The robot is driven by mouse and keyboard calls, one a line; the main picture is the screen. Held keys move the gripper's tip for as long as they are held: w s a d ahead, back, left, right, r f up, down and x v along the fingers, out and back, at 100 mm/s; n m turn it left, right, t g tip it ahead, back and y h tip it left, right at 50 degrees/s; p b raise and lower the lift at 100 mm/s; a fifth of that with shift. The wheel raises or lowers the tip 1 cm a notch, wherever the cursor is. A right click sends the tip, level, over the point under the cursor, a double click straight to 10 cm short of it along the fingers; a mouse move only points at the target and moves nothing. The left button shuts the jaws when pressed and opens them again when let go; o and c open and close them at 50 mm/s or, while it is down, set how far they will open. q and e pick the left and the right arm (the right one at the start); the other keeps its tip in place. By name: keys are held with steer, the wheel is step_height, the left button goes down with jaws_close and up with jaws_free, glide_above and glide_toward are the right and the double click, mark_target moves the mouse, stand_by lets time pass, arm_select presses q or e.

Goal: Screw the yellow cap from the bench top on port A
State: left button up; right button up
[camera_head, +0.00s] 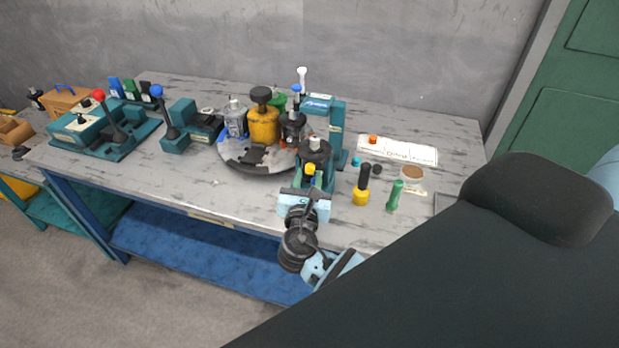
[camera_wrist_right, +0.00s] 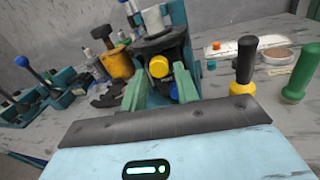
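The yellow cap (camera_head: 310,168) shows at the front of the dark motor body (camera_head: 316,150), which sits in a teal stand (camera_head: 338,130). In the right wrist view the round yellow cap (camera_wrist_right: 159,66) faces me against the dark motor (camera_wrist_right: 170,44), with a smaller yellow patch just below it. My right gripper (camera_head: 311,184) is at the bench's front edge, pointing at the motor. Its two green fingers (camera_wrist_right: 160,84) stand apart, with the cap beyond and between their tips. I see no finger contact with the cap. My left gripper is not in view.
A black-and-yellow screwdriver-like tool (camera_head: 362,184) and a green-handled one (camera_head: 395,195) stand right of the motor. A round turntable (camera_head: 240,165) with a yellow canister (camera_head: 263,125) is on the left. A white label sheet (camera_head: 410,152) lies behind right. Bare bench shows at front left.

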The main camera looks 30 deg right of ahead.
steer(key=n, duration=0.3)
steer(key=shift+w+r+n, duration=0.1)
steer(key=shift+r+n, duration=0.05)
steer(key=shift+n, duration=0.15)
steer(key=n, duration=0.5)
steer(key=shift+n, duration=0.4)
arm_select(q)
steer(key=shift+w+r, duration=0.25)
arm_select(e)
jaws_close()
steer(key=m, duration=0.2)
steer(key=shift+m, duration=0.4)
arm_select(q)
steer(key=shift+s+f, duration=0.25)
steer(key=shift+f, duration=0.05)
arm_select(e)
steer(key=m, duration=0.3)
steer(key=shift+r, duration=0.1)
